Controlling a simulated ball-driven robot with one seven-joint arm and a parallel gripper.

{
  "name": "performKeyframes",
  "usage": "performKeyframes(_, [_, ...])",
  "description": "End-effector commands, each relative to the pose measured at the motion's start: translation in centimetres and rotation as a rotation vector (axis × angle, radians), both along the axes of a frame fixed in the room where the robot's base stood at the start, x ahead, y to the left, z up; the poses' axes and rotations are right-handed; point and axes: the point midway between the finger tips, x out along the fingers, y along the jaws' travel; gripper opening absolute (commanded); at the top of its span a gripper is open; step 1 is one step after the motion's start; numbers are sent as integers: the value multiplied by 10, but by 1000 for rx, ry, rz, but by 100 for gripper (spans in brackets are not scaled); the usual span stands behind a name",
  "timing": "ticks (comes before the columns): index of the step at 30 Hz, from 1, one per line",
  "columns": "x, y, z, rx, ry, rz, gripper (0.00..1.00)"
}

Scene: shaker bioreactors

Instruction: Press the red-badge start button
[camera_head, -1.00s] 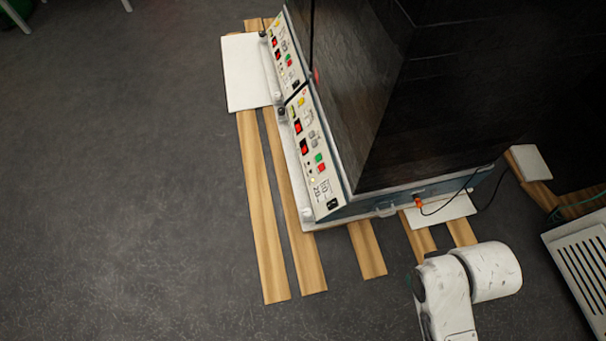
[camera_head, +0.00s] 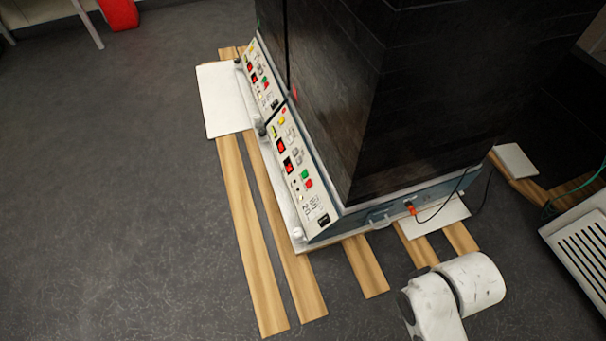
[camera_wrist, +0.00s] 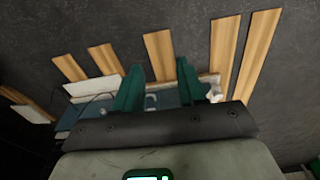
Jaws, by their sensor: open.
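Two sloped white control panels sit end to end on the dark shaker cabinets in the head view. The near panel (camera_head: 298,203) carries a green button (camera_head: 304,174), a red button (camera_head: 309,183) beside it, two red switches (camera_head: 281,146) and a small red mark (camera_head: 284,110) at its upper end. The far panel (camera_head: 274,104) has a similar layout. I cannot tell which button has the red badge; labels are too small. My gripper (camera_wrist: 160,78) shows teal fingers, apart and empty, in the wrist view. The shaker's base edge shows beyond them. The head view does not show the fingers.
The dark cabinet (camera_head: 345,90) rises behind the panels. Wooden slats (camera_head: 248,240) and a white plate (camera_head: 222,100) lie below it. A slotted white unit (camera_head: 585,245) stands right.

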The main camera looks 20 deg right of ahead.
Motion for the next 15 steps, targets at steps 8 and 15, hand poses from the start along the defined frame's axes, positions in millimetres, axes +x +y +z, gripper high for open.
performKeyframes(8, [0, 0, 0, 0, 0, 0, 16])
performKeyframes(15, [0, 0, 0, 0, 0, 0, 0])
